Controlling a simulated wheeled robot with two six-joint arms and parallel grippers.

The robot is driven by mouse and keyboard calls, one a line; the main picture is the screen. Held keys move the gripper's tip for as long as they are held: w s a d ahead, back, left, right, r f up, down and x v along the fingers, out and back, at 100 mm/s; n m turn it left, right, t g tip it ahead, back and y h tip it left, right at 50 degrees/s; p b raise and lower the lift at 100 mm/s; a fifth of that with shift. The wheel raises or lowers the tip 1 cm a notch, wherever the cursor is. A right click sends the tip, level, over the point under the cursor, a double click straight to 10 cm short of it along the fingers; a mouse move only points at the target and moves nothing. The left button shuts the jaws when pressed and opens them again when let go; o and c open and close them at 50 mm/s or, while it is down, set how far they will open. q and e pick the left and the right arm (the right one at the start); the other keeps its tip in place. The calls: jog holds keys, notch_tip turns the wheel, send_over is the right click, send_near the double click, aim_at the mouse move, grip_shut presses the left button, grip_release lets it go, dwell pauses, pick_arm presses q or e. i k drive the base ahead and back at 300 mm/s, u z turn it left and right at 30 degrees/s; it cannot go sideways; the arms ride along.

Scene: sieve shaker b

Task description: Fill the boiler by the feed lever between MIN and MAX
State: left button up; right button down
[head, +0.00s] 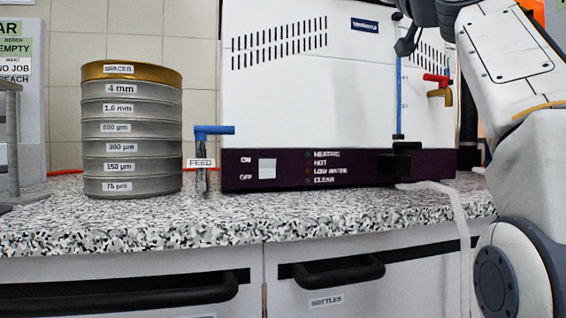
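The boiler (290,105) is a white box with a dark purple base strip, standing on the speckled worktop. The feed lever (214,130) is a blue handle on a post left of the boiler, pointing right, above a FEED label (200,163). A thin upright sight tube (399,95) on the boiler front looks blue along most of its length; its top is near my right wrist, and I cannot read MIN or MAX marks. My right gripper (406,42) is partly in view at the top, high before the boiler and far from the lever; its opening is unclear. My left gripper is out of view.
A stack of labelled sieves (130,130) with a brass spacer on top stands left of the lever. A red-handled brass tap (438,88) is on the boiler's right. A pale hose (459,215) hangs over the worktop edge. The front worktop strip (300,218) is clear.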

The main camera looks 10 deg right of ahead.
aim_at(200, 133)
jog(key=k, duration=1)
